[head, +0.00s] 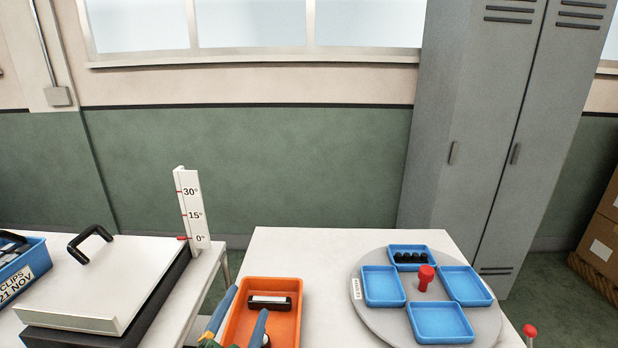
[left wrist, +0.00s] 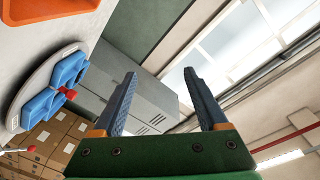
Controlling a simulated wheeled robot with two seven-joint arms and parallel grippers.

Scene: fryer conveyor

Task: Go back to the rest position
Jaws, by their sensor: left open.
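My left gripper (head: 247,302) reaches up from the bottom edge of the head view, in front of the orange tray. Its two blue-grey fingers are apart with nothing between them. In the left wrist view the gripper (left wrist: 160,73) is also open and empty, with the lockers and window behind it. My right gripper is in neither view. The orange tray (head: 293,328) stands on the white table (head: 320,250) and holds a black item with a white label (head: 269,302). The gripper's wrist is mostly cut off in the head view.
A grey turntable (head: 398,322) with several blue trays (head: 440,337) and a red knob (head: 426,275) stands right. Left are a white lidded box (head: 90,285), an angle gauge (head: 192,208) and a blue clips bin (head: 35,275). Grey lockers (head: 480,130) stand behind.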

